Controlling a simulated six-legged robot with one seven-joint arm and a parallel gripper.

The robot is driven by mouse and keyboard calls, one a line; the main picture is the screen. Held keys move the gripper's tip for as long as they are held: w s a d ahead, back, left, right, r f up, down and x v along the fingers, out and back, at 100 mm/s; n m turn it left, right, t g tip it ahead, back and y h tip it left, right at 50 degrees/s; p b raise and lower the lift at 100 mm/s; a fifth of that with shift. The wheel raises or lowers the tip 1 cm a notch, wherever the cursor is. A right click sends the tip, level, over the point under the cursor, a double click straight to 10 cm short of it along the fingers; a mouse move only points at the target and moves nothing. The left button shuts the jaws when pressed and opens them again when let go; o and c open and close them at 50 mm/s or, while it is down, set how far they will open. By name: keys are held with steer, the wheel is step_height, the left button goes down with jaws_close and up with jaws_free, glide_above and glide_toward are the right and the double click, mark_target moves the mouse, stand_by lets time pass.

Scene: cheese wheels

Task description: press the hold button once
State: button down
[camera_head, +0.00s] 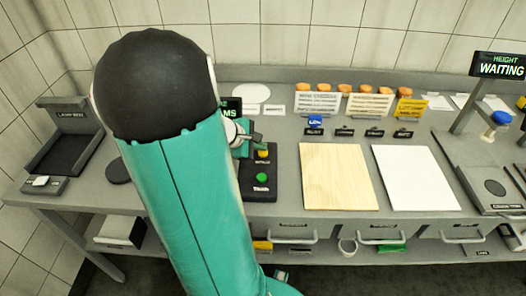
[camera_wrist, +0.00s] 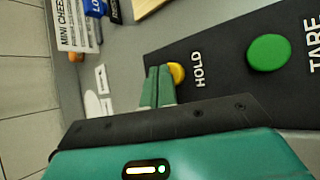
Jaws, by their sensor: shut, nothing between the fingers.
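The yellow hold button (camera_wrist: 177,72) sits on a black panel (camera_wrist: 215,60), beside the printed word HOLD. In the head view the same yellow button (camera_head: 263,154) is on the panel behind a green button (camera_head: 262,179). The green button (camera_wrist: 269,52) is by the word TARE in the wrist view. My gripper (camera_wrist: 158,72) is shut and empty. Its fingertips are right at the yellow button and partly cover it; I cannot tell whether they touch it. In the head view my gripper (camera_head: 246,138) is over the panel's left edge, partly hidden by my arm.
A display ending in "MS" (camera_head: 231,107) is partly hidden behind my arm. A wooden board (camera_head: 340,177) and a white board (camera_head: 415,178) lie right of the panel. A label box (camera_head: 66,140) stands left. A sign reading HEIGHT WAITING (camera_head: 500,67) stands right.

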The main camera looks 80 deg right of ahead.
mark_target(259, 153)
steer(key=shift+f, duration=0.3)
steer(key=shift+r, duration=0.1)
stand_by(0.4)
steer(key=shift+r, duration=0.75)
steer(key=shift+r, duration=0.1)
steer(key=shift+r, duration=2.4)
